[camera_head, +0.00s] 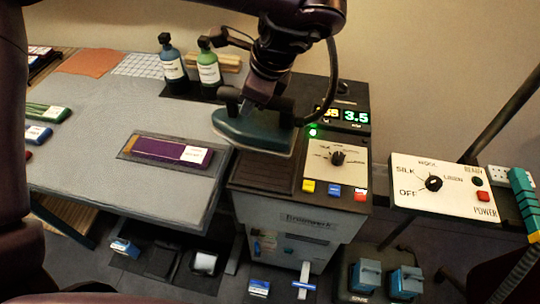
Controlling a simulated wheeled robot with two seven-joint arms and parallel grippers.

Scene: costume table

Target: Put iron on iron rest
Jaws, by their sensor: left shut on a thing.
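The iron (252,134), with a dark teal body and a pale soleplate edge, hangs in the middle of the view. My left gripper (268,98) comes down from above and is shut on the iron's top; its fingertips are partly hidden by dark parts of the gripper. The iron is above the left part of the grey steam station, near the table's right edge. The iron rest (262,172) looks like the dark ribbed plate on top of the station, just below the iron and partly covered by it. I cannot tell the gap between them. My right gripper does not show.
The station's control panel (338,158) with a knob and coloured buttons lies right of the rest. A purple box (165,148) lies on the grey table (90,185). Two dropper bottles (208,68) stand behind the iron. A second knob panel (440,185) is further right.

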